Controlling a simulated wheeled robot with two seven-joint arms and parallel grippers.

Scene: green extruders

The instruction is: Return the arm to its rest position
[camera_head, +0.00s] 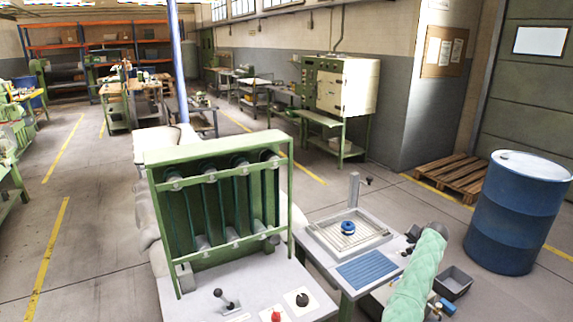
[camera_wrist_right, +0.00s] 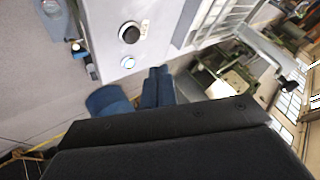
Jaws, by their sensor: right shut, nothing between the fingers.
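My right arm in its pale green sleeve (camera_head: 415,280) rises from the bottom right in the head view. My right gripper (camera_head: 409,238) is small and partly hidden there, close to the right edge of the small table with the tray. In the right wrist view the two dark blue fingers of my right gripper (camera_wrist_right: 159,86) lie together, shut and empty. They point towards a pale panel (camera_wrist_right: 150,25) with a black knob (camera_wrist_right: 129,33). The dark gripper body fills the bottom of that view. My left gripper is not in view.
A small table carries a metal tray (camera_head: 318,240) with a blue ring (camera_head: 347,228) and a blue ribbed mat (camera_head: 368,269). A green-framed machine (camera_head: 150,158) stands left of it. A blue barrel (camera_head: 515,215), a pallet (camera_head: 450,174) and a dark bin (camera_head: 453,280) are at right.

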